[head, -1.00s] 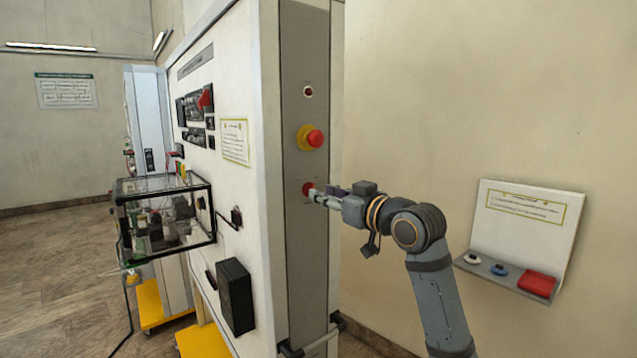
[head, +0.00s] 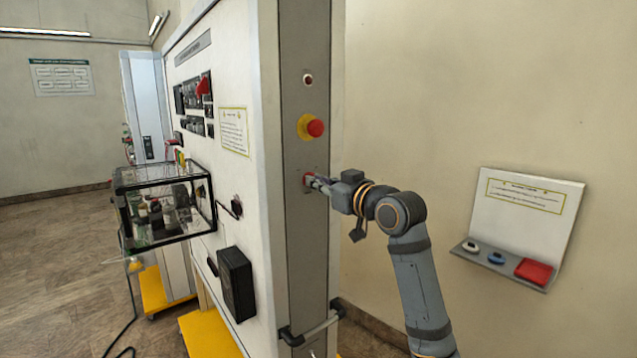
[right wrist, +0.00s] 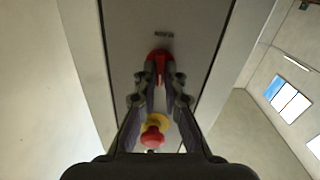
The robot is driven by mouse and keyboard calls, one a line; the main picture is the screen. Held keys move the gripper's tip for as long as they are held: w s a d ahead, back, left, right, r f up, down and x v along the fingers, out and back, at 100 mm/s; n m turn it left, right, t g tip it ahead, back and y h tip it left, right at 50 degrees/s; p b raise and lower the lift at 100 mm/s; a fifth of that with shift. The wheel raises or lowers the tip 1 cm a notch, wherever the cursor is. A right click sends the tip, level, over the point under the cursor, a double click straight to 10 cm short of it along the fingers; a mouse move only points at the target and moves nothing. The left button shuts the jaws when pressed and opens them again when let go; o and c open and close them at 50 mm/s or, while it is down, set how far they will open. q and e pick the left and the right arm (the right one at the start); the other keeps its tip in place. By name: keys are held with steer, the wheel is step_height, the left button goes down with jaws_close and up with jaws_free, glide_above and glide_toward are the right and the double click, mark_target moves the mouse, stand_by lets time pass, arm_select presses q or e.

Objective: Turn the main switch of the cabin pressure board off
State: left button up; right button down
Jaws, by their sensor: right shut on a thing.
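The cabin pressure board (head: 262,170) is a tall white cabinet with a grey side panel (head: 307,240). The red main switch (head: 307,178) sits low on that panel, below the emergency button. My right gripper (head: 313,181) reaches it from the right, and its fingers are shut on the switch. In the right wrist view the red switch (right wrist: 158,57) lies between the fingertips (right wrist: 159,72), under a small label. The fingers hide part of the switch, and I cannot tell its exact angle. My left gripper is not in view.
A red mushroom button on a yellow base (head: 313,127) sits just above my right gripper, with a small red lamp (head: 308,79) higher up. A handle bar (head: 312,330) sticks out below. A glass box (head: 165,205) juts from the front. A wall shelf (head: 505,264) is at right.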

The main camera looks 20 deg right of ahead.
steer(key=shift+a+n, duration=0.1)
steer(key=shift+n, duration=3.9)
steer(key=c, duration=1.4)
jaws_free()
steer(key=shift+s, duration=0.1)
steer(key=shift+c, duration=0.2)
